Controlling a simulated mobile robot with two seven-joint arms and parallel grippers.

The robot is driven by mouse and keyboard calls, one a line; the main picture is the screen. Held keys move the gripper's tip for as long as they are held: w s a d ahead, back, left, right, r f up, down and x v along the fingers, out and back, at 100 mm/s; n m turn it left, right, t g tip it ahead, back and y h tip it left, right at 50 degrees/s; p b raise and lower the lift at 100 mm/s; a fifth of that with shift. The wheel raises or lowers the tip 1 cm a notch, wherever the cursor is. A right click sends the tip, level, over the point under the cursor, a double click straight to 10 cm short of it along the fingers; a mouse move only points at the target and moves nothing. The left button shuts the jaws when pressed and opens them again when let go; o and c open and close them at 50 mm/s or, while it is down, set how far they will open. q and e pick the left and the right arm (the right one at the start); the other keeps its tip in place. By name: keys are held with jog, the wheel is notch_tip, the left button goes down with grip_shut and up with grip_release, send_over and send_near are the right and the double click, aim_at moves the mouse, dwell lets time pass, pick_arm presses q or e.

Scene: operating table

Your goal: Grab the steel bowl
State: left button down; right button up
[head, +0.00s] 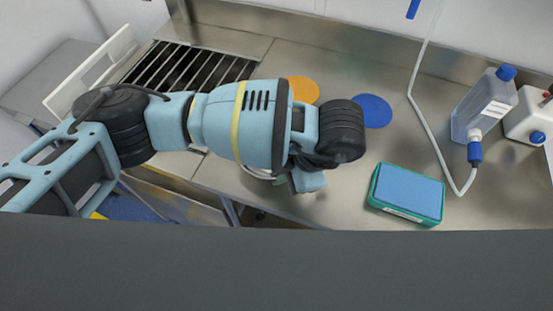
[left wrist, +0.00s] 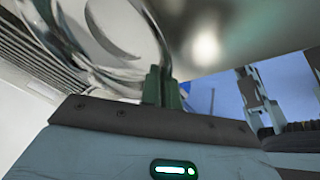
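The steel bowl (left wrist: 108,32) is shiny and round and fills the upper left of the left wrist view. In the head view my left arm hides nearly all of it; only a thin curved edge shows below the forearm. My left gripper (head: 308,182) is over the front part of the steel table. In the left wrist view its two green fingers (left wrist: 162,86) are close together at the bowl's rim, with the rim seemingly between them. My right gripper is in neither view.
A teal box with a blue top (head: 406,192) lies right of my left gripper. An orange disc (head: 301,89) and a blue disc (head: 372,110) lie behind. A clear bottle (head: 484,106) with a tube stands at the right. A sink grate (head: 188,72) is at the back left.

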pick_arm(q)
notch_tip(320, 180, up, 4)
jog(key=shift+w+f, duration=0.1)
jog(key=s+d, duration=0.2)
jog(key=s, duration=0.5)
jog(key=s+d+r, duration=0.1)
jog(key=s+d, duration=0.2)
jog(key=s, duration=0.5)
jog(key=shift+d, duration=0.3)
